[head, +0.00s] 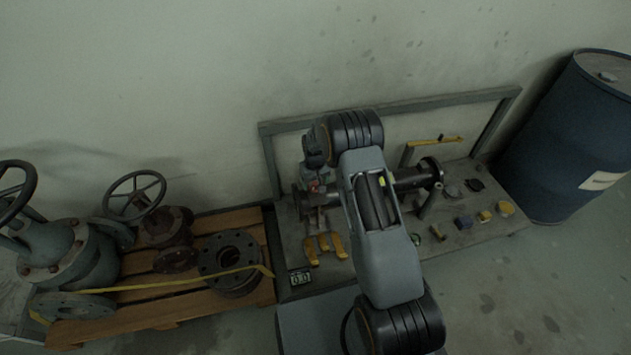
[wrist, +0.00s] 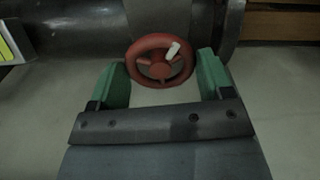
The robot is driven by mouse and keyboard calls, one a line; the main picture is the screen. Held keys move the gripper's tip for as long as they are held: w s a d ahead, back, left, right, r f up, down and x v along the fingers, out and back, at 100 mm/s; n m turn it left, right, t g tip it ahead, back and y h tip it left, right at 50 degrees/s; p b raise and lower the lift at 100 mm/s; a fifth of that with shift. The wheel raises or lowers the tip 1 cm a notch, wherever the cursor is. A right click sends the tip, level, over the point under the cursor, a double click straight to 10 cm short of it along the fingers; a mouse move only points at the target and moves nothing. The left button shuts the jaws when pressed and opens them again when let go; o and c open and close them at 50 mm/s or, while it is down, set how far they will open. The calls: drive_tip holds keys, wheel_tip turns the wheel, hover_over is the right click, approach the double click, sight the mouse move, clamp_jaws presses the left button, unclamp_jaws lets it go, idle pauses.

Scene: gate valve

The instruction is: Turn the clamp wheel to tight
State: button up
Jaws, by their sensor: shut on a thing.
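The clamp wheel (wrist: 160,71) is a small red handwheel with spokes, in the upper middle of the wrist view. A pale mark or knob sits on its upper right rim. My gripper (wrist: 162,68) has its green fingers on the left and right of the wheel and is shut on it. Contact at the rim is hard to make out in the dim picture. In the head view a bit of red (head: 315,187) shows below my wrist, beside a dark pipe (head: 412,181) on the bench. My arm hides much of this area.
A grey bench (head: 480,226) holds yellow brackets (head: 325,246), a small display (head: 300,278) and several small parts. A blue drum (head: 570,140) stands at right. A wooden pallet (head: 160,310) with valves and flanges (head: 232,262) lies at left. A wall stands behind the bench.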

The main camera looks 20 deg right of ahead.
drive_tip(key=shift+m, duration=0.3)
drive_tip(key=shift+c, duration=0.3)
drive_tip(key=m+p, duration=0.1)
drive_tip(key=m, duration=0.2)
drive_tip(key=shift+m, duration=0.4)
drive_tip(key=m+p, duration=0.1)
drive_tip(key=m, duration=0.3)
drive_tip(key=shift+m, duration=0.3)
drive_tip(key=m, duration=0.4)
drive_tip(key=shift+m+p, duration=0.3)
drive_tip(key=shift+p, duration=0.05)
drive_tip(key=m, duration=0.4)
drive_tip(key=shift+m, duration=0.4)
drive_tip(key=o, duration=0.9)
drive_tip(key=shift+o, duration=0.2)
